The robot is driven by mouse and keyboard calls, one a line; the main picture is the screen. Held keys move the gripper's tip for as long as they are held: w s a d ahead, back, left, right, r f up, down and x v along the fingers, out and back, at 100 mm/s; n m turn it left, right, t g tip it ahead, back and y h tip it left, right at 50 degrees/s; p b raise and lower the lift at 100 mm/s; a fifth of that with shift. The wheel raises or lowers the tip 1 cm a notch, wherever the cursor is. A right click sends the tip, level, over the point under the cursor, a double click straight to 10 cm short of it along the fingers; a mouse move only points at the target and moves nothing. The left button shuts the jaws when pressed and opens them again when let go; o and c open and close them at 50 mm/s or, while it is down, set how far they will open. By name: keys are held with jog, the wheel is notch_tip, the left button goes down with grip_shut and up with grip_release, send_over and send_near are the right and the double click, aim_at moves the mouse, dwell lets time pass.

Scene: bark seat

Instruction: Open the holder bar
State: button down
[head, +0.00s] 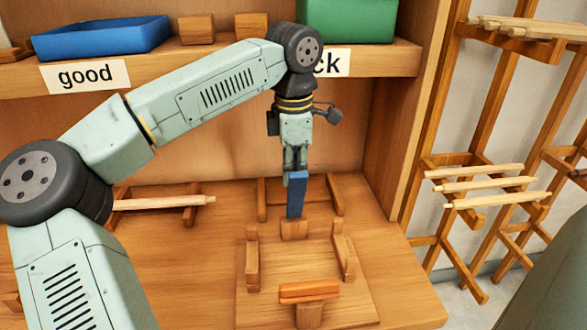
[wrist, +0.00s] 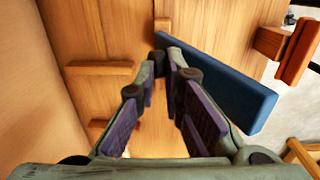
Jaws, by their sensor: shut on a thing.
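A blue bar (head: 296,195), which looks like the holder bar, stands nearly upright in the head view, above a small wooden block (head: 294,229) at the back of a wooden holder board (head: 280,262). My gripper (head: 295,173) points down and is shut on the bar's upper end. In the wrist view the blue bar (wrist: 222,85) runs from the fingertips (wrist: 166,62) out to the lower right. The fingertips hide part of it, and I cannot see clearly how it joins the block.
An orange bar (head: 309,291) lies across a front block. Wooden side pieces (head: 252,258) flank the board. A pale turned stick (head: 165,202) rests on a stand to the left. A shelf above carries a blue tray (head: 102,38) and green bin (head: 346,18). A rack (head: 487,185) stands right.

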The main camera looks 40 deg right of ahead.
notch_tip(320, 180, down, 3)
jog(key=shift+s+r, duration=0.1)
jog(key=shift+r, duration=0.05)
jog(key=c, duration=2.1)
grip_release()
jog(key=o, duration=0.3)
jog(key=shift+w+d+f, duration=0.15)
jog(key=shift+w+f, duration=0.05)
jog(key=o, duration=0.5)
jog(key=shift+w+d, duration=0.1)
jog(key=shift+w, duration=0.05)
jog(key=shift+w+r, duration=0.1)
jog(key=shift+r, duration=0.15)
jog(key=shift+c, duration=0.2)
jog(key=shift+r, duration=0.4)
notch_tip(320, 180, up, 12)
jog(key=shift+f, duration=0.25)
